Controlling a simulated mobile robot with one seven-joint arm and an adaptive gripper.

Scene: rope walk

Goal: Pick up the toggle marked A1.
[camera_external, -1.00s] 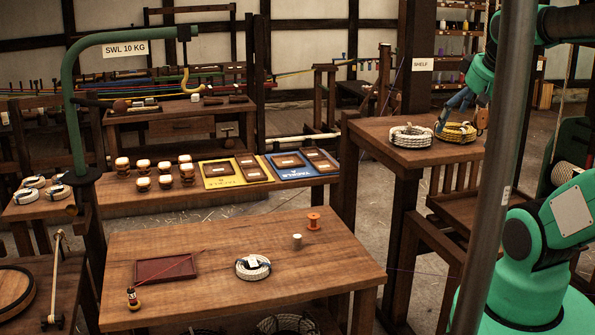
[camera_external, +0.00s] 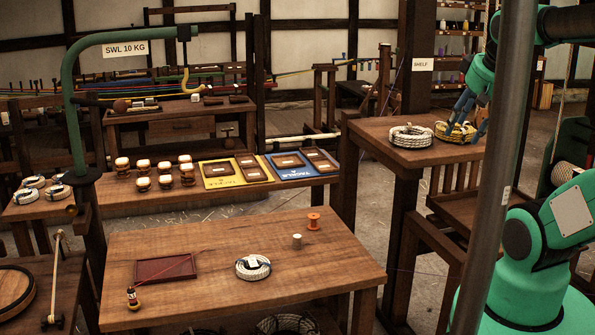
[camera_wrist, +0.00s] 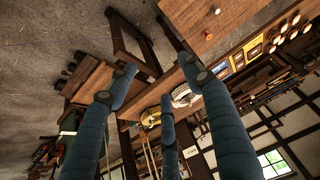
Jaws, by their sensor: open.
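No mark A1 is legible in either view, so I cannot tell which thing is the toggle. My gripper (camera_external: 472,115) is at the right in the external view, with its blue fingers hanging down at the yellow-and-black rope coil (camera_external: 456,132). I cannot tell whether the fingers touch the coil. In the wrist view my gripper (camera_wrist: 155,88) has its fingers spread wide with nothing between them. The white rope coil (camera_wrist: 184,97) and the yellow coil (camera_wrist: 151,117) show beyond the fingers.
A white coil (camera_external: 411,136) lies beside the yellow one on the high right table (camera_external: 372,130). The front table (camera_external: 215,270) holds a red tray (camera_external: 166,269), a coil (camera_external: 253,267), an orange spool (camera_external: 314,221) and a small pale cylinder (camera_external: 297,241). A grey post (camera_external: 495,200) stands in front of me.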

